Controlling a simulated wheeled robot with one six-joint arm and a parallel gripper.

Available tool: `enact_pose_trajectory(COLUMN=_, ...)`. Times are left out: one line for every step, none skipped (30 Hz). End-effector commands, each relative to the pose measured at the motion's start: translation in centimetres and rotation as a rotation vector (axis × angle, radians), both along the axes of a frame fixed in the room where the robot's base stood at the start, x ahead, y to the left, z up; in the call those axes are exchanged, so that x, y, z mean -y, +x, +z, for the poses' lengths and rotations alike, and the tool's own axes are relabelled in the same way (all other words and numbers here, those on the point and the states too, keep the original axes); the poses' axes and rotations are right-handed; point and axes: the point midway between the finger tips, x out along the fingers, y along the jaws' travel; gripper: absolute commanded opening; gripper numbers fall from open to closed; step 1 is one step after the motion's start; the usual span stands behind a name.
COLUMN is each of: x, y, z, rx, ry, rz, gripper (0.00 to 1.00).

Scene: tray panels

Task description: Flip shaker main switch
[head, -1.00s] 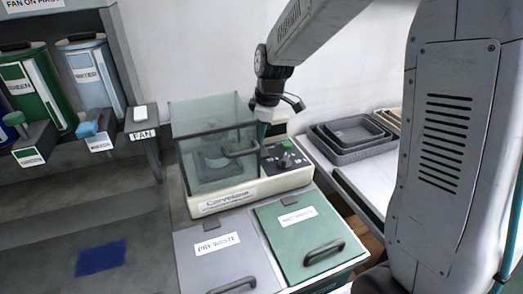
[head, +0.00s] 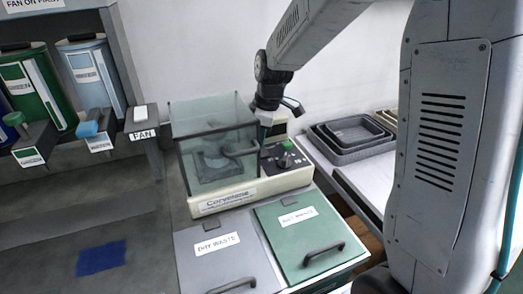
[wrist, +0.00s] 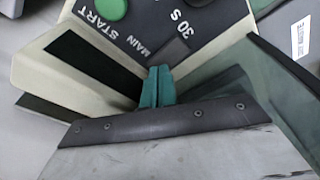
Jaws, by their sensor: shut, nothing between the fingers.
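The shaker (head: 222,199) is a beige machine with a clear, smoky cover (head: 215,150) on its left part. On its right part is a dark control panel (head: 283,157) with a green knob or button. In the wrist view the panel carries the printed words START, MAIN and 30 S, with a green button (wrist: 112,8) by START. My gripper (wrist: 157,84) has teal fingertips, shut together and empty, close to the MAIN label (wrist: 144,46). The main switch itself cannot be made out; the fingers may hide it. Whether the fingertips touch the panel cannot be told.
The cover, with a dark handle, stands just left of my gripper. Dark trays (head: 345,150) lie to the right. Bottles and a FAN switch block (head: 140,118) stand at left.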

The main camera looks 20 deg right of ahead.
Motion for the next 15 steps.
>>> enact_pose_trajectory(x=0.0, y=-0.01, z=-0.09, rx=0.0, ry=0.0, rz=0.0, gripper=0.0)
enact_pose_trajectory(x=-0.01, y=-0.01, z=-0.14, rx=0.0, ry=0.0, rz=0.0, gripper=0.0)
enact_pose_trajectory(x=0.0, y=0.0, z=-0.2, rx=0.0, ry=0.0, rz=0.0, gripper=0.0)
enact_pose_trajectory(x=0.0, y=0.0, z=-0.24, rx=0.0, ry=0.0, rz=0.0, gripper=0.0)
enact_pose_trajectory(x=0.01, y=0.0, z=-0.29, rx=0.0, ry=0.0, rz=0.0, gripper=0.0)
enact_pose_trajectory(x=0.01, y=0.0, z=-0.36, rx=0.0, ry=0.0, rz=0.0, gripper=0.0)
enact_pose_trajectory(x=0.01, y=0.0, z=-0.41, rx=0.0, ry=0.0, rz=0.0, gripper=0.0)
enact_pose_trajectory(x=0.0, y=0.0, z=-0.46, rx=0.0, ry=0.0, rz=0.0, gripper=0.0)
enact_pose_trajectory(x=0.01, y=-0.02, z=-0.52, rx=0.0, ry=0.0, rz=0.0, gripper=0.0)
enact_pose_trajectory(x=0.0, y=-0.01, z=-0.57, rx=0.0, ry=0.0, rz=0.0, gripper=0.0)
enact_pose_trajectory(x=0.0, y=-0.01, z=-0.56, rx=0.0, ry=0.0, rz=0.0, gripper=0.0)
enact_pose_trajectory(x=0.01, y=-0.02, z=-0.52, rx=0.0, ry=0.0, rz=0.0, gripper=0.0)
enact_pose_trajectory(x=0.01, y=-0.01, z=-0.46, rx=0.0, ry=0.0, rz=0.0, gripper=0.0)
enact_pose_trajectory(x=0.01, y=-0.01, z=-0.34, rx=0.0, ry=0.0, rz=0.0, gripper=0.0)
enact_pose_trajectory(x=0.01, y=0.01, z=-0.11, rx=0.0, ry=0.0, rz=0.0, gripper=0.0)
